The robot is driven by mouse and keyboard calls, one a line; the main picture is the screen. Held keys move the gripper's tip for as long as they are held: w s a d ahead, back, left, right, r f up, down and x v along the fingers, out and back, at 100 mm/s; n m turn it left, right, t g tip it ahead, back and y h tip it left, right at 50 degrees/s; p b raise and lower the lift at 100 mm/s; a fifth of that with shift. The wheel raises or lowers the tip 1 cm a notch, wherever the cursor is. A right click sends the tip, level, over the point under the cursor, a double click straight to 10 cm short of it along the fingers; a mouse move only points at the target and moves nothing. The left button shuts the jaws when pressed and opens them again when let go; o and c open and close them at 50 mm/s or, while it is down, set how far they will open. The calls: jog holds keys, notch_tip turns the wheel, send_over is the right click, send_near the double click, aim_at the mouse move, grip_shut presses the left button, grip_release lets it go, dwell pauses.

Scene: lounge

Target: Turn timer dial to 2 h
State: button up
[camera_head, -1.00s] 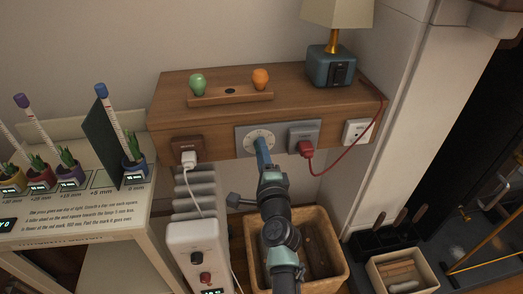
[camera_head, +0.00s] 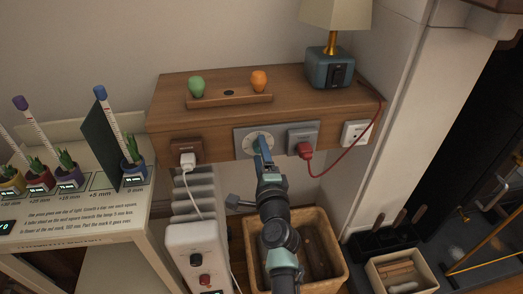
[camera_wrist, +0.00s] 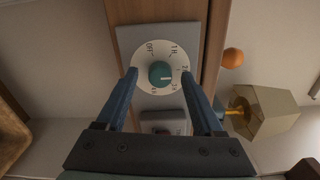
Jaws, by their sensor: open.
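The timer dial is a teal knob (camera_wrist: 161,74) on a round white face (camera_wrist: 143,79) with dark markings such as OFF and 1H. A short white pointer mark shows on the knob, towards its right side in the wrist view; the exact mark it points at is hard to read. The face sits on a grey plate (camera_head: 242,146) on the front of the wooden shelf. My gripper (camera_wrist: 160,71) is open, with one finger on each side of the knob and visible gaps between. In the head view my gripper (camera_head: 261,143) covers part of the dial.
A socket with a red plug (camera_head: 304,150) and its cable is just right of the dial plate; a white plug (camera_head: 188,160) is left. A wooden crate (camera_head: 340,266) is below.

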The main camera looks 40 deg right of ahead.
jog(key=p+v, duration=0.4)
jog(key=v, duration=0.9)
dwell(0.4)
